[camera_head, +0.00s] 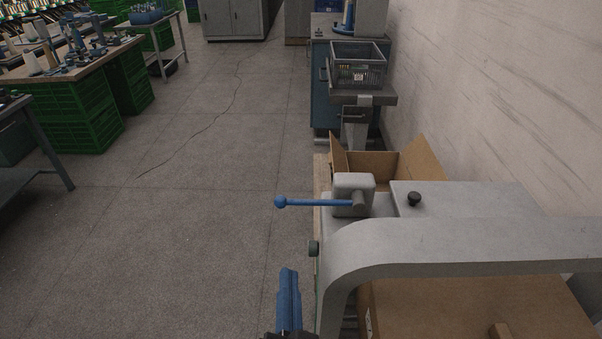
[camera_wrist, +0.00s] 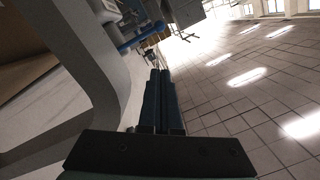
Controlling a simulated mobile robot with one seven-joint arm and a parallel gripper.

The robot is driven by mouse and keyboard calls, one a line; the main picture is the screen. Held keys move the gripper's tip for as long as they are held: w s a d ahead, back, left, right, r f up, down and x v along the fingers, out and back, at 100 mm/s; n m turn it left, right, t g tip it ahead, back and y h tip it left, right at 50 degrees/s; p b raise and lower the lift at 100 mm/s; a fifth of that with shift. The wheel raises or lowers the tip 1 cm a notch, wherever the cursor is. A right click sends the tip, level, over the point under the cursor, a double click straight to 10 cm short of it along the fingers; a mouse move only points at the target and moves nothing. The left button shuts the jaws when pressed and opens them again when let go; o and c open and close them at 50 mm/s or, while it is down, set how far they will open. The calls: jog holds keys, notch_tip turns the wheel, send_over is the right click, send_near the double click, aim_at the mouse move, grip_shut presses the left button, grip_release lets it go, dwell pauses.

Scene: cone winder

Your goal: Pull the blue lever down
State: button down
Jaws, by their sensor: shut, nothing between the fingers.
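The blue lever (camera_head: 315,203) sticks out to the left from a grey block (camera_head: 353,190) on the machine, roughly level, with a round blue knob at its free end. It also shows in the wrist view (camera_wrist: 140,39), ahead of the fingertips near the top. My gripper (camera_head: 289,271) has blue fingers and shows at the bottom of the head view, nearer the camera than the lever and apart from it. In the wrist view its fingers (camera_wrist: 160,73) lie side by side, shut and empty.
A grey curved machine frame (camera_head: 440,245) stands right of my gripper, close by. A black knob (camera_head: 414,199) sits on the machine top. An open cardboard box (camera_head: 420,165) and a grey crate (camera_head: 358,66) are behind. The floor at left is clear up to the workbenches.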

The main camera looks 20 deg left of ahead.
aim_at(289, 203)
jog(key=shift+s+d+g+p, duration=0.25)
jog(key=shift+d+g+p, duration=0.05)
jog(key=shift+p, duration=0.15)
jog(key=shift+w+a, duration=0.1)
jog(key=p+x, duration=0.1)
jog(key=x, duration=1.8)
jog(key=shift+w, duration=0.4)
jog(key=shift+f, duration=0.1)
